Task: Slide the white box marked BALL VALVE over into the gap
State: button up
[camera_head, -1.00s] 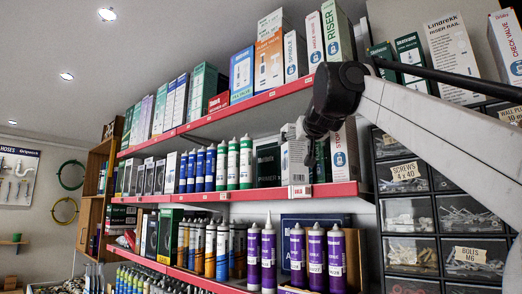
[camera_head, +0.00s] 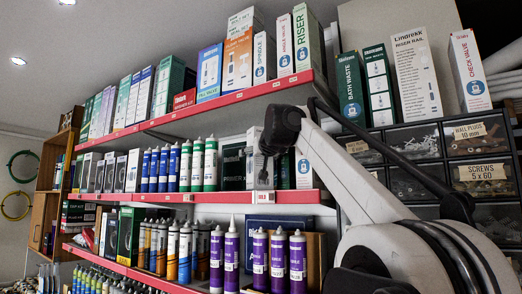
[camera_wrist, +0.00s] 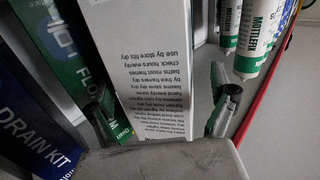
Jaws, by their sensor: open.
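A white box (camera_head: 253,150) stands upright on the middle shelf, partly behind my gripper (camera_head: 267,166). In the wrist view, a white box (camera_wrist: 139,65) with upside-down print fills the centre; the words BALL VALVE are not readable. My gripper (camera_wrist: 163,108) is open, with one dark fingertip toward each side of this box; contact cannot be told. In the wrist view, bare shelf, the gap (camera_wrist: 203,75), lies between the white box and white-and-green cartridges (camera_wrist: 246,50). A green box (camera_wrist: 62,50) stands close on its other side.
Green-labelled cartridges (camera_head: 210,165) stand left of the white box in the head view. A blue DRAIN KIT box (camera_wrist: 28,125) is at the wrist view's left. Another white box (camera_head: 304,172) stands right of my gripper. The red shelf edge (camera_head: 215,198) runs along the front.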

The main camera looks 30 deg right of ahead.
jog(key=shift+w+d, duration=0.1)
jog(key=shift+w, duration=0.3)
jog(key=c, duration=1.9)
